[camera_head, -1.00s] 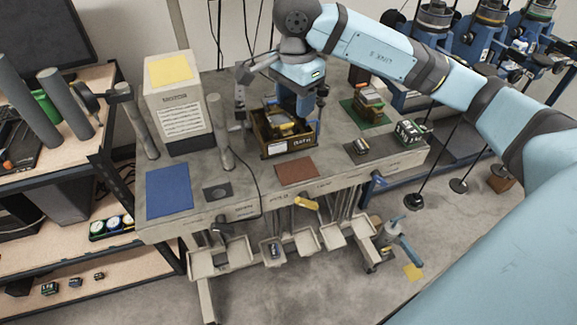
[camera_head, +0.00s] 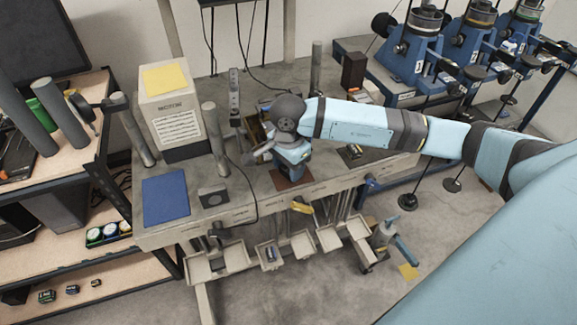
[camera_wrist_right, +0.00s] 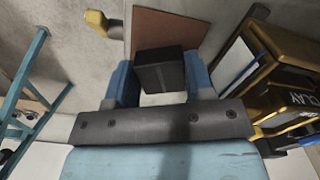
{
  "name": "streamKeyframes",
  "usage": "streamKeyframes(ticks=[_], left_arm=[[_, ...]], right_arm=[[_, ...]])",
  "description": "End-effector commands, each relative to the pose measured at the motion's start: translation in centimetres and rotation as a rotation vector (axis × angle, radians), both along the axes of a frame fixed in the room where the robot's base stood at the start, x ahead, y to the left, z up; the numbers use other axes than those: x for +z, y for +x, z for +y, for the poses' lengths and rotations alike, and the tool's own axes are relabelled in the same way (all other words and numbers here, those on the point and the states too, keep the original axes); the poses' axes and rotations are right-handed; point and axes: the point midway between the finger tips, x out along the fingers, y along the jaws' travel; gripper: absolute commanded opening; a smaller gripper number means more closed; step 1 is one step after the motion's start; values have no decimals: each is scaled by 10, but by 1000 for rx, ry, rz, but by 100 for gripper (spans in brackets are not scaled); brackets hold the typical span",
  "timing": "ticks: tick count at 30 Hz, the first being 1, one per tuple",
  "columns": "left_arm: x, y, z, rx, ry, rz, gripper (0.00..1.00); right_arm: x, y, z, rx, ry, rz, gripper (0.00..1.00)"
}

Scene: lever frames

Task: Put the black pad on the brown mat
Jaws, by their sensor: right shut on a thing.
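The brown mat (camera_head: 284,181) lies near the front edge of the grey workbench, partly covered by my right gripper (camera_head: 292,172). In the right wrist view the mat (camera_wrist_right: 160,30) shows beyond the fingers. There my right gripper (camera_wrist_right: 161,78) is shut on the black pad (camera_wrist_right: 161,69), a dark block held between its blue fingers. The pad overlaps the mat's near part in that view; whether it touches the mat I cannot tell. The head view hides the pad behind my gripper. My left gripper is not in view.
A yellow-edged crate (camera_wrist_right: 285,75) stands close by; in the head view my arm mostly hides it. A blue mat (camera_head: 166,198) and a grey dispenser-like box (camera_head: 176,115) are at the left. A yellow-handled thing (camera_head: 302,207) sits at the bench's front edge.

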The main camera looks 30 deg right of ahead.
Motion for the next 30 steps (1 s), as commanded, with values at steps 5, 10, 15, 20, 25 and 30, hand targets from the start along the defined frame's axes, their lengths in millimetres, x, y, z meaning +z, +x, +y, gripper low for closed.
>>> streamKeyframes(ticks=[5,10,15,20,25,30], left_arm=[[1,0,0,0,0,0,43],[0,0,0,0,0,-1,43],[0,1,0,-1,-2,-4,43],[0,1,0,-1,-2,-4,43],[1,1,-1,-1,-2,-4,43],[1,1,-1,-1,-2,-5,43]], right_arm=[[-7,0,0,1,1,-2,12],[-8,0,0,1,0,-2,12],[-10,0,0,0,0,-1,62],[-10,0,0,0,0,-1,74],[-9,0,0,0,0,-1,74],[4,1,0,0,0,-5,74]])
